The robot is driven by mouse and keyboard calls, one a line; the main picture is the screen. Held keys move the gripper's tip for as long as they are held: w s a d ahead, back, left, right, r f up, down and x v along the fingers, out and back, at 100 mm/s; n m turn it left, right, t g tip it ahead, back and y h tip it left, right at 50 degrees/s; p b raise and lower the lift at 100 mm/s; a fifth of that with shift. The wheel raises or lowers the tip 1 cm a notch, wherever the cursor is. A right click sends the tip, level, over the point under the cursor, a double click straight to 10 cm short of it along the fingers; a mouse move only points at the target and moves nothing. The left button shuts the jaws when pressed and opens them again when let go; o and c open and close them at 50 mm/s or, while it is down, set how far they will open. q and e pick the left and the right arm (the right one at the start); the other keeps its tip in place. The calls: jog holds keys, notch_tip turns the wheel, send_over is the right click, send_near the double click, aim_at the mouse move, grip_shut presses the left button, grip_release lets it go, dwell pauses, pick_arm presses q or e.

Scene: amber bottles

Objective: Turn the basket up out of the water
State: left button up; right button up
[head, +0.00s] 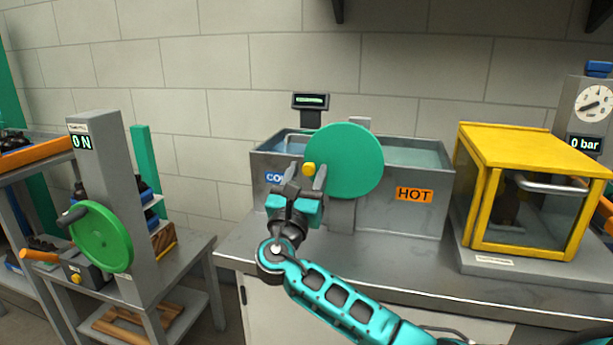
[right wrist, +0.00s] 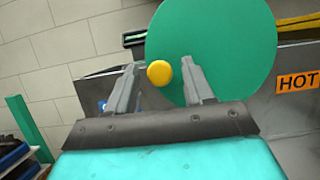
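A steel water bath (head: 375,215) stands on the bench with water on both sides; an orange HOT label is at its right, and a blue label is partly hidden at its left. A green disc (head: 352,160) with a yellow knob (head: 309,169) near its left edge is mounted at the front of the bath. My right gripper (head: 307,178) is just in front of the knob, its fingers apart on either side. In the right wrist view the knob (right wrist: 159,73) shows between the fingers, with gaps visible. I cannot make out the basket. My left gripper is out of view.
A yellow-framed clear box (head: 525,190) stands right of the bath on the same bench (head: 335,263). At left is a press with a green handwheel (head: 101,238). A small display (head: 311,101) rises behind the bath. The bench front is mostly clear.

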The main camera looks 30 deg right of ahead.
grip_shut()
dwell(0.4)
jog(key=shift+d, duration=0.1)
